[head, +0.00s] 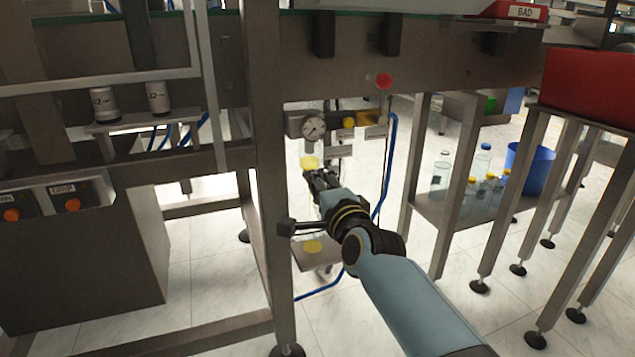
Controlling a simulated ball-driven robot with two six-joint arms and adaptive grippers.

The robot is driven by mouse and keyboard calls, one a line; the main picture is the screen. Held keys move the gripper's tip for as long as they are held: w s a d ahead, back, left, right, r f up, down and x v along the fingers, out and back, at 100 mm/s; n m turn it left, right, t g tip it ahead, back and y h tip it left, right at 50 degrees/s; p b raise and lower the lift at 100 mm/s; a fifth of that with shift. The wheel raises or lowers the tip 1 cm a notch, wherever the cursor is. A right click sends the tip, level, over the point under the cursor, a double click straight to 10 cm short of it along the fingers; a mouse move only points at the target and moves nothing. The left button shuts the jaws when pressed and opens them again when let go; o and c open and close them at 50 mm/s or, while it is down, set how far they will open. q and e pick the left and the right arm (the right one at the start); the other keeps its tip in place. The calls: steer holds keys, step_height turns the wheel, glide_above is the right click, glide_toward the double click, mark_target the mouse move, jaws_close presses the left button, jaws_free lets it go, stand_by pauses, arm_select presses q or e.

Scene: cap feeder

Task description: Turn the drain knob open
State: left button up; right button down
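My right gripper (316,180) reaches in from the lower right to the air unit under the machine frame. Its dark fingertips are just below a yellow round part (309,162), which hangs under a pressure gauge (313,128). I cannot tell whether the fingers touch it or how far they are apart. A yellow knob (348,122) sits right of the gauge. A yellow disc (313,246) shows lower down, by a small plate. I cannot tell for sure which yellow part is the drain knob. My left gripper is not in view.
A steel post (268,180) stands close left of my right gripper. A blue hose (388,165) runs down on the right. A red button (383,81) is on the beam above. Bottles and a blue bin (530,168) stand on a shelf (455,212) at right.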

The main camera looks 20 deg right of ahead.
steer(key=shift+f+m, duration=0.1)
steer(key=shift+m, duration=0.9)
steer(key=c, duration=1.1)
jaws_free()
steer(key=shift+s, duration=0.1)
steer(key=s, duration=1.2)
steer(key=shift+d+r, duration=0.25)
steer(key=shift+r, duration=0.05)
